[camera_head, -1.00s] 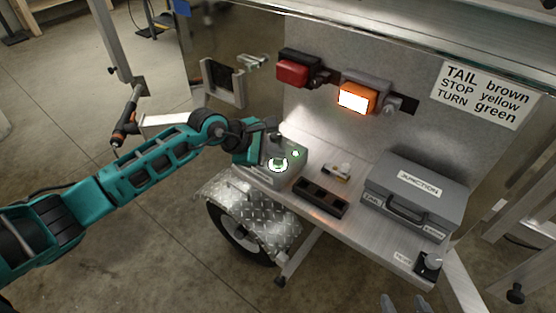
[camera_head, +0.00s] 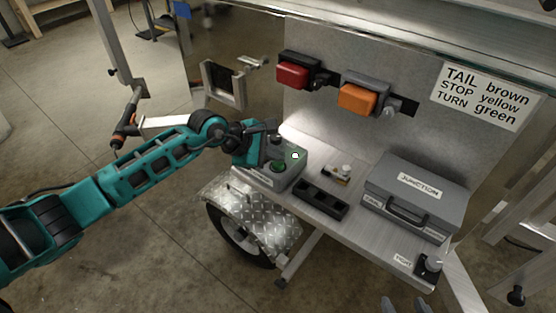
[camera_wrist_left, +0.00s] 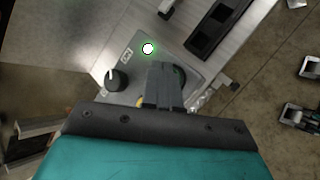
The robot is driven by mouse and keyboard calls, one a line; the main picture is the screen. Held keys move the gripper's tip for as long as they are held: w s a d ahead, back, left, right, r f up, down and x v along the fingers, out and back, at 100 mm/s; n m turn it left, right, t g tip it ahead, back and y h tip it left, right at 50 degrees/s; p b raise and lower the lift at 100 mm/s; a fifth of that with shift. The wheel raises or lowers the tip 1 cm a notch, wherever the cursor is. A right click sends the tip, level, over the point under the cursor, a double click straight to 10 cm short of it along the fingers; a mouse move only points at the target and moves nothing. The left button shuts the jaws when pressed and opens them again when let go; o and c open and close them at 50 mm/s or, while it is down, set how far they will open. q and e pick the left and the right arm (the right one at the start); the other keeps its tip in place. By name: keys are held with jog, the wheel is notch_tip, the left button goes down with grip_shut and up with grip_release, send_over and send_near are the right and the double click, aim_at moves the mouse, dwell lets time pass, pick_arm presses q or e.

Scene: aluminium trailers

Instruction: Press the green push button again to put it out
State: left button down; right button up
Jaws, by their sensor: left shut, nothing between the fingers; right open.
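The green push button (camera_head: 278,166) is on top of a grey control box (camera_head: 291,177) at the left end of the trailer shelf. It looks dark green and unlit. A small green indicator (camera_head: 295,156) beside it glows; it also glows in the left wrist view (camera_wrist_left: 148,48). My left gripper (camera_head: 274,151) is shut and empty, right over the box by the button. In the left wrist view its fingers (camera_wrist_left: 165,72) hide most of the button, so I cannot tell if they touch it. My right gripper (camera_head: 391,304) shows only as grey fingertips at the bottom edge, open.
A black rotary knob (camera_wrist_left: 116,79) is on the box near my left fingers. A black tray (camera_head: 320,198) and a grey junction case (camera_head: 415,195) stand to the right on the shelf. Red (camera_head: 293,75) and orange (camera_head: 358,98) lamps on the panel are unlit.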

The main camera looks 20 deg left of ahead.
aim_at(275, 164)
pick_arm(q)
jog(key=shift+r, duration=0.4)
notch_tip(275, 164, up, 6)
jog(key=p, duration=0.4)
dwell(0.4)
